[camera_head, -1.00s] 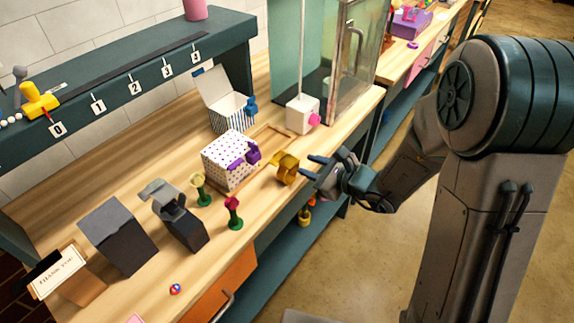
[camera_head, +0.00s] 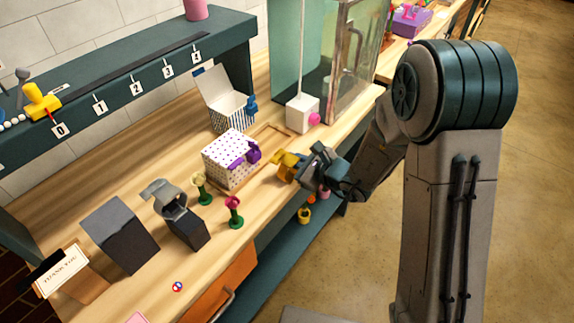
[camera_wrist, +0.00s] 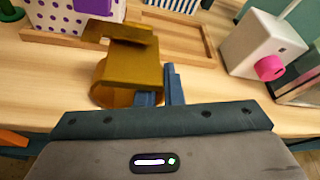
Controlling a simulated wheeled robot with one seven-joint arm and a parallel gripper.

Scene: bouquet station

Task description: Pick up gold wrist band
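The gold wrist band (camera_head: 285,165) is an open curved cuff with a flat top plate. It stands near the front edge of the wooden counter, right of the dotted box. In the wrist view, the gold band (camera_wrist: 132,68) is directly ahead of my gripper (camera_wrist: 164,92). The two blue fingers are close together at the band's right wall. The left finger's tip is hidden behind the band; the right finger shows along the outside. In the head view, my gripper (camera_head: 302,172) meets the band's right side, and its fingertips are mostly hidden.
A white dotted box (camera_head: 228,160) with a purple band (camera_head: 250,152) stands left of the gold band. A wooden tray (camera_head: 272,143) lies behind it. A white block with a pink knob (camera_head: 303,115) stands behind right. Red and cream band stands (camera_head: 234,212) are front left.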

